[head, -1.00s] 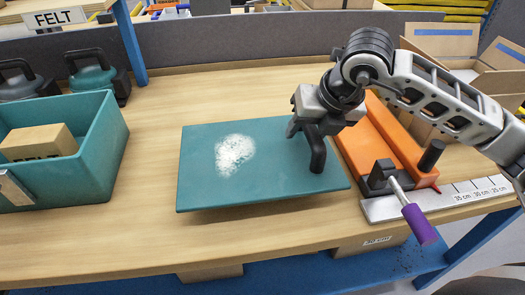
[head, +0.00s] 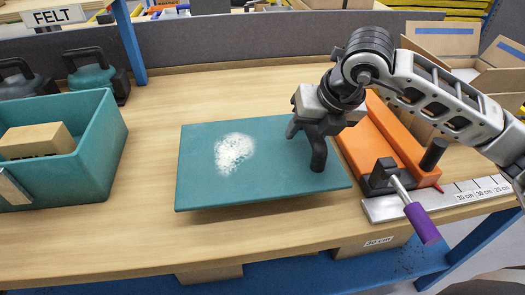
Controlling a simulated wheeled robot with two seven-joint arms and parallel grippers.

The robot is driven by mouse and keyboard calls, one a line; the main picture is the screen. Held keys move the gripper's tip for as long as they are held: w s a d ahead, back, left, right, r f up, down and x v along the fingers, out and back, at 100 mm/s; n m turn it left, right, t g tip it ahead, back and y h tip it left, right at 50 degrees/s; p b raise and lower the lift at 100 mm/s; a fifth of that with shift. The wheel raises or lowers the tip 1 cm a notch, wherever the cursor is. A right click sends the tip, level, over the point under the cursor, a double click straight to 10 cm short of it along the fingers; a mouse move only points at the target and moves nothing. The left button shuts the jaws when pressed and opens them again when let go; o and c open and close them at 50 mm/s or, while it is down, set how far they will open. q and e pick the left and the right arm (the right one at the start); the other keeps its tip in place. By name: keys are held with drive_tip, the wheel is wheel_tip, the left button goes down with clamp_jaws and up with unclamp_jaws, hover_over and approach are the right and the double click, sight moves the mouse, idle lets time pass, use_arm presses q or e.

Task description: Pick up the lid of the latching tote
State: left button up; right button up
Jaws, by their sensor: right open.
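The teal lid (head: 265,185) lies flat in the middle of the wooden bench, its near edge close to the bench's front. A white powdery patch (head: 234,152) shows on its top. The teal tote (head: 85,160) stands at the left with its top open. A brown block (head: 38,140) is inside it, and a light latch piece shows on its near side at the left. My right gripper (head: 306,148) is over the right part of the lid, fingers pointing down and apart. Whether the fingertips touch the lid I cannot tell. My left gripper is not in view.
An orange fixture (head: 385,140) with a purple-handled clamp (head: 421,222) and a ruler strip (head: 470,192) stands right of the lid. Dark-handled teal weights (head: 92,77) stand behind the tote. Open cardboard boxes (head: 440,40) are at the back right. The bench between tote and lid is clear.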

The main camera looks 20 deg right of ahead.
drive_tip(key=c, duration=1.1)
clamp_jaws()
drive_tip(key=shift+r, duration=0.1)
